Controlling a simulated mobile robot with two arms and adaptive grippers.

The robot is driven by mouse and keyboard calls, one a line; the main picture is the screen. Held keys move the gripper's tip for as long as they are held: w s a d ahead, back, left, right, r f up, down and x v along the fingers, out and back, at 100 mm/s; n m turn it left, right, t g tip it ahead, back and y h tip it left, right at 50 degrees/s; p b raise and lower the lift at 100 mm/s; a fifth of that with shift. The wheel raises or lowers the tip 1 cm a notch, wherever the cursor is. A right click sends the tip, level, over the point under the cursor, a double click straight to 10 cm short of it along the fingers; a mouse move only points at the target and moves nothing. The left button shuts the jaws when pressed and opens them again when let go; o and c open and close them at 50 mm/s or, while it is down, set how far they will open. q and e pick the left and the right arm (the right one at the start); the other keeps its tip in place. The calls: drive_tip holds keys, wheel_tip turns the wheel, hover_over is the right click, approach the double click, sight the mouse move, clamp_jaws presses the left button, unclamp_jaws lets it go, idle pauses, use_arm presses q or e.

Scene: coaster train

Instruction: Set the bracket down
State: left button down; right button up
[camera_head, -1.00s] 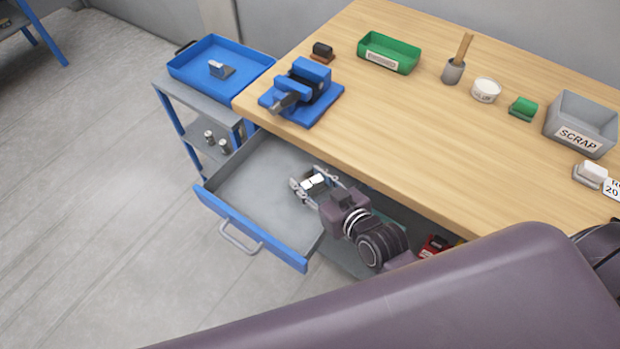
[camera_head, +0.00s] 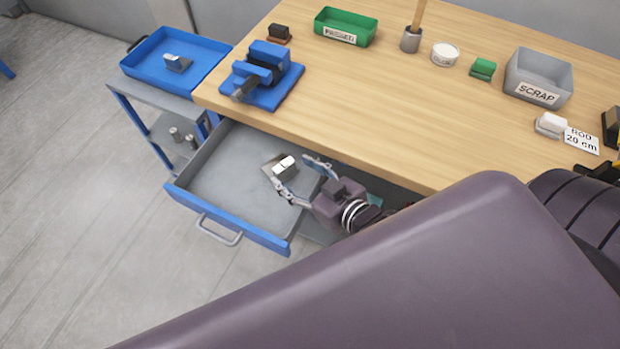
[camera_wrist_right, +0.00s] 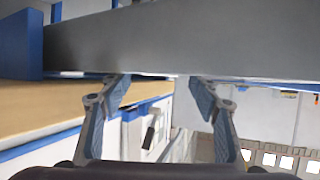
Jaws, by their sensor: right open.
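A small metal bracket (camera_head: 284,167) is in the open drawer (camera_head: 225,180), near its right, bench-side end. It appears to rest on the drawer floor. My right gripper (camera_head: 303,180) is open beside it, on its right, with the fingers spread; the near finger is close to the bracket, and I cannot tell whether they touch. In the right wrist view the open fingers (camera_wrist_right: 160,82) have nothing between them, and a grey surface crosses the top. The bracket is not clear there. My left gripper is not in view.
A blue tray (camera_head: 140,72) with a similar bracket (camera_head: 178,63) stands on a cart at left. The bench carries a blue vise (camera_head: 262,75), a green bin (camera_head: 345,40) and a grey scrap bin (camera_head: 538,90). The drawer's left part is clear.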

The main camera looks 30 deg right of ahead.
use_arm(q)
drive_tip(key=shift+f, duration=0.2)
use_arm(e)
drive_tip(key=shift+v, duration=2.9)
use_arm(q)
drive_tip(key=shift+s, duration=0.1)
